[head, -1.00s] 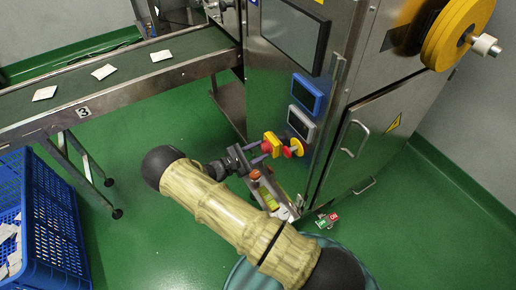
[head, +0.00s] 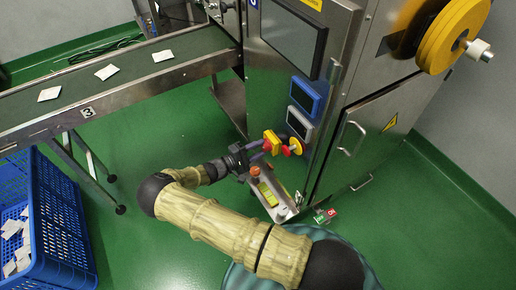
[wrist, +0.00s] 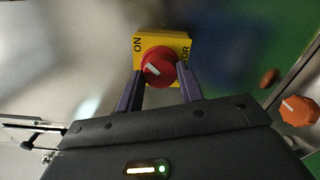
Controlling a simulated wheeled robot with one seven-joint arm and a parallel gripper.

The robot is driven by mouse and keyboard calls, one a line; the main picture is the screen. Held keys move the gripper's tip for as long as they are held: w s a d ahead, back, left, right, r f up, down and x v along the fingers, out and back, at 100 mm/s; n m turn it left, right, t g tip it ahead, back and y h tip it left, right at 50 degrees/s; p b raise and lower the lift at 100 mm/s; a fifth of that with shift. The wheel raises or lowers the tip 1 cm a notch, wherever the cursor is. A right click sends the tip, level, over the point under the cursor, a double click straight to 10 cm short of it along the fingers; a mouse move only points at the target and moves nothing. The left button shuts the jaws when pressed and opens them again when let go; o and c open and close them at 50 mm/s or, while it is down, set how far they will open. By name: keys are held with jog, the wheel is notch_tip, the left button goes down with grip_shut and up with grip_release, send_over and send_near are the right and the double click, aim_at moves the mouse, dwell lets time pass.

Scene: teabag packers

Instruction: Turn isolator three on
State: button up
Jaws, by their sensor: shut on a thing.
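A red isolator knob (wrist: 157,58) sits on a yellow plate (wrist: 178,40) in the wrist view, with the word ON along the plate's left side. Its white mark slants toward the upper left. My gripper (wrist: 160,70) has one purple finger on each side of the knob and is shut on it. In the head view my gripper (head: 260,151) reaches the red and yellow switches (head: 272,138) low on the steel machine's front edge. No isolator number can be read, and the fingers hide part of the knob.
An orange knob (wrist: 300,110) stands to the right; in the head view it (head: 255,171) is on a box below my gripper. The conveyor (head: 130,79) with teabags is behind, and a blue crate (head: 65,235) at left. Green floor (head: 150,130) is clear between.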

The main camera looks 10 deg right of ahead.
jog(key=shift+m, duration=0.3)
jog(key=o, duration=1)
jog(key=p+v, duration=0.2)
jog(key=v, duration=1.5)
jog(key=shift+a, duration=0.2)
jog(key=shift+d, duration=0.1)
